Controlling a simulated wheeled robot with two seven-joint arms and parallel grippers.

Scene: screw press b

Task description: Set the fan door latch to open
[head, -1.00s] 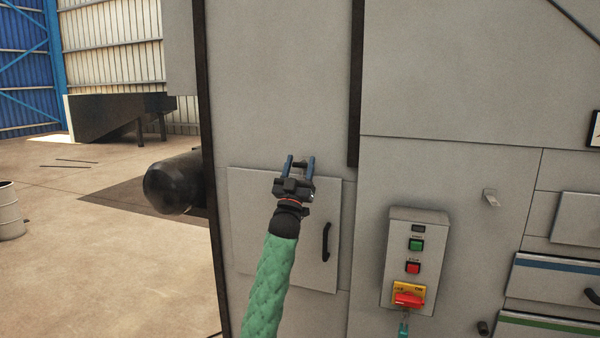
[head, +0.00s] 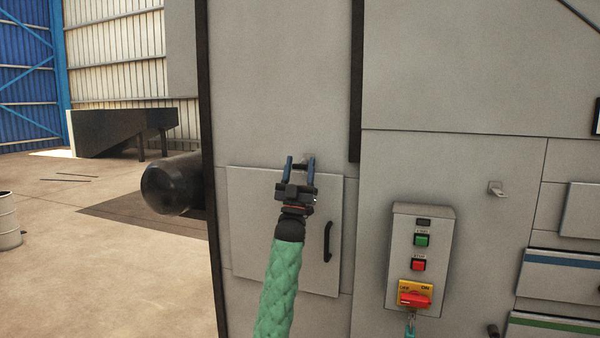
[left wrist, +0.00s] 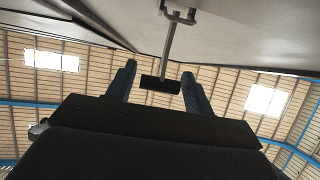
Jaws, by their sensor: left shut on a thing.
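The fan door appears to be the grey square door (head: 260,235) with a black handle (head: 327,242) in the head view. My left gripper (head: 300,162) is at the door's top edge, fingers pointing up. A small grey latch bracket (head: 308,157) shows between its fingertips. In the left wrist view the latch is a metal rod (left wrist: 168,50) hanging from a bracket (left wrist: 178,16), with a black block at its end (left wrist: 160,83). My right gripper is in neither view.
A control box (head: 420,258) with green and red buttons and a red-yellow switch is right of the door. A similar small latch (head: 497,188) is on the right panel. A black cylinder (head: 172,184) juts out at left. The floor at left is mostly clear.

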